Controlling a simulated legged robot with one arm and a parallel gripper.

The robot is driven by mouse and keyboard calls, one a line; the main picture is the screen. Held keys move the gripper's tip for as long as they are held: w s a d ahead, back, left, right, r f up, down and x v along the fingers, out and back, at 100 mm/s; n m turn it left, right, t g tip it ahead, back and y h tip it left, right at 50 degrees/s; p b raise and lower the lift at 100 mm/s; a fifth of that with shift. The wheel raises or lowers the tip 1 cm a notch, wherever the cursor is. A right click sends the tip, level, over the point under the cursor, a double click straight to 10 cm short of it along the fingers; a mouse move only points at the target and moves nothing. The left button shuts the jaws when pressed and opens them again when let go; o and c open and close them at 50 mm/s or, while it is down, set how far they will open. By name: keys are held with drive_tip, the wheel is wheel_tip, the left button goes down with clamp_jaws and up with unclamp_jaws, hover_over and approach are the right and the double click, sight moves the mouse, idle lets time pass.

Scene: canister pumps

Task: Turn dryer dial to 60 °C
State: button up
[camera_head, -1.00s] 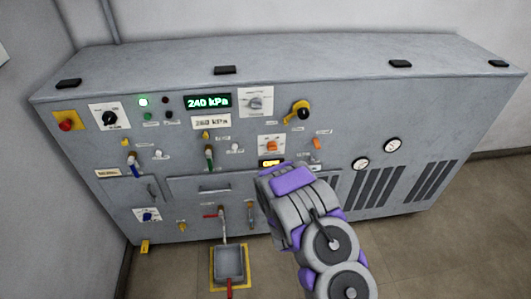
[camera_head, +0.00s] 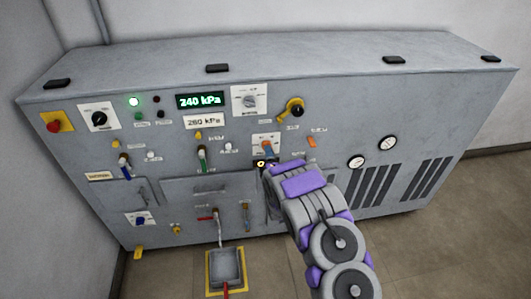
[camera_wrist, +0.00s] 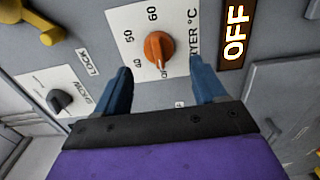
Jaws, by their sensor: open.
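The orange dryer dial (camera_wrist: 158,48) sits on a white plate (camera_wrist: 118,28) marked 40, 50, 60 and °C. Its pale mark points down toward my gripper, apart from the 60 and nearest the 40 among the readable numbers. A display (camera_wrist: 237,35) beside the plate reads OFF. My gripper (camera_wrist: 163,82) is open, its blue fingers on either side of the space just below the dial; no contact is visible. In the head view the dial (camera_head: 267,147) shows just above my gripper (camera_head: 268,162), which partly covers the display (camera_head: 259,164).
A black knob (camera_wrist: 60,100) and a yellow lever (camera_wrist: 45,28) are left of the plate in the wrist view. In the head view, a yellow-and-black rotary handle (camera_head: 294,108) is above right, and an orange switch (camera_head: 311,142) lies to the right.

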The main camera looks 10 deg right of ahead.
drive_tip(key=w, duration=0.3)
drive_tip(key=w+b, duration=0.1)
drive_tip(key=w, duration=0.1)
drive_tip(key=shift+d, duration=0.45)
drive_tip(key=shift+c, duration=0.7)
drive_tip(key=c, duration=0.3)
drive_tip(key=shift+a, duration=0.2)
drive_tip(key=c, duration=0.3)
drive_tip(key=shift+f, duration=0.1)
drive_tip(key=c, duration=0.3)
